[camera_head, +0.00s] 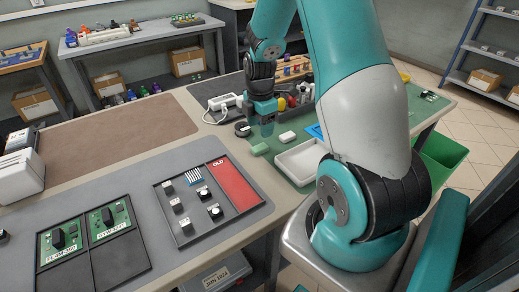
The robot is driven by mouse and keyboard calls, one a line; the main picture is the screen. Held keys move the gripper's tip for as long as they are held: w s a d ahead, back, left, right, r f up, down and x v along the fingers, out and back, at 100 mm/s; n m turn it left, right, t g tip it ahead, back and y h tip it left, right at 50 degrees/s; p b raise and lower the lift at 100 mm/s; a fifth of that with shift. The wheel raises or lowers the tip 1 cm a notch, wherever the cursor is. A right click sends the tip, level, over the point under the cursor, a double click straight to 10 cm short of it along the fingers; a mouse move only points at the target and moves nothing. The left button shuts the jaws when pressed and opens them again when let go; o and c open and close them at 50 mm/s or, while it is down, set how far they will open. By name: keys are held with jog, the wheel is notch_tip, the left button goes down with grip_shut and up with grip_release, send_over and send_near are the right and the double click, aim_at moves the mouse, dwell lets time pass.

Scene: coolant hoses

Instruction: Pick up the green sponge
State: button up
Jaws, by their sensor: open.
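A small pale green block, which looks like the green sponge (260,149), lies on the green mat near the table's left front edge, left of a white tray. My gripper (266,130) points down above the mat, behind the sponge in the picture and apart from it. It is open, and I see nothing between its fingers, though they are small and partly blurred here. The sponge is fully in view.
A whitish block (287,137) lies right of the sponge. The white tray (303,160) stands close by, partly behind my arm. Bottles and tools crowd the mat's back.

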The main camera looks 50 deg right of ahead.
aim_at(260, 147)
jog(key=f, duration=0.7)
jog(key=shift+s+a+f+p, duration=0.1)
jog(key=shift+a+f+p, duration=0.1)
jog(key=shift+f+p, duration=0.15)
jog(key=shift+c, duration=0.4)
jog(key=c, duration=0.9)
